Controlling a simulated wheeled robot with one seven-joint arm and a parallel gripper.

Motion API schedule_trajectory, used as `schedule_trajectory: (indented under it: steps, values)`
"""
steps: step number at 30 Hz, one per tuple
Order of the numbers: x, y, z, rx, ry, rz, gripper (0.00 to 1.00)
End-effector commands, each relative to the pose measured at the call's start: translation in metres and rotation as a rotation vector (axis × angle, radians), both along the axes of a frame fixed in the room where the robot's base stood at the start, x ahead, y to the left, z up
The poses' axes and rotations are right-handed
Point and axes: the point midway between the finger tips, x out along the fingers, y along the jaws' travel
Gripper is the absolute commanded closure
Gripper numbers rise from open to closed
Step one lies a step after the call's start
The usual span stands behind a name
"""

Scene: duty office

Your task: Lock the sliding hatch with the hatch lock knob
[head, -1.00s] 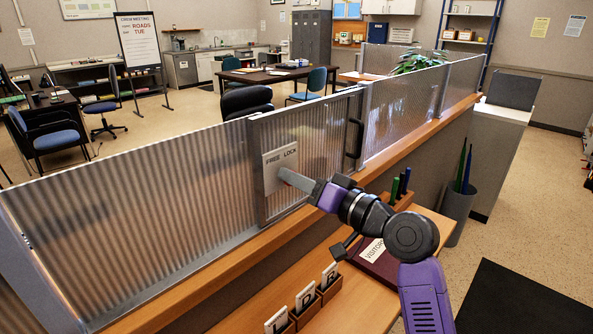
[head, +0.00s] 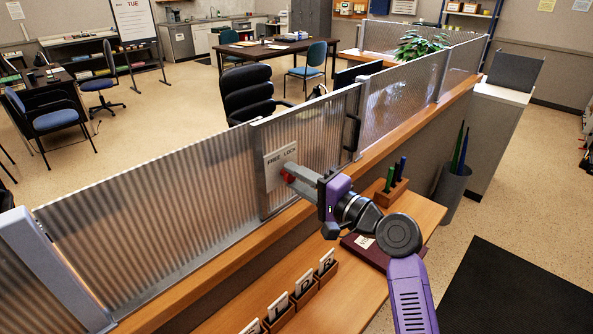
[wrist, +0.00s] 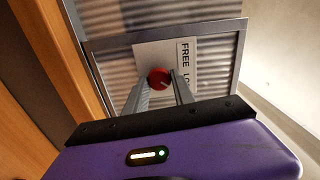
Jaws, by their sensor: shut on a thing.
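The hatch lock knob (wrist: 159,79) is red and round, on a pale plate (wrist: 150,54) marked FREE and LOCK. The plate is fixed to the sliding hatch (head: 307,140), a ribbed translucent panel in a grey frame with a dark handle (head: 351,132). My gripper (wrist: 160,84) is shut on the knob, one finger on each side of it in the wrist view. In the head view the fingers reach up-left to the plate (head: 281,160) and partly hide the knob (head: 287,172). The knob's exact pointing direction is hard to tell.
A wooden ledge (head: 225,232) runs under the screen. Below it a desk (head: 262,292) holds card boxes (head: 305,292), a maroon book (head: 372,252) and a pen holder (head: 392,192). A grey bin (head: 452,186) stands to the right. Floor is open at right.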

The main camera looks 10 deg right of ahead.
Motion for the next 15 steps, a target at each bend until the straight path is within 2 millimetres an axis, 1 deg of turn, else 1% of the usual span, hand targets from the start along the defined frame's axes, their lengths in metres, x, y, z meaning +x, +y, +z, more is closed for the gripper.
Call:
schedule_trajectory:
  steps: [6, 15]
  values:
    - [0.0001, -0.0008, 0.0000, 0.065, 0.045, -0.001, 1.00]
    - [0.0001, -0.0011, -0.0011, 0.092, 0.063, -0.002, 1.00]
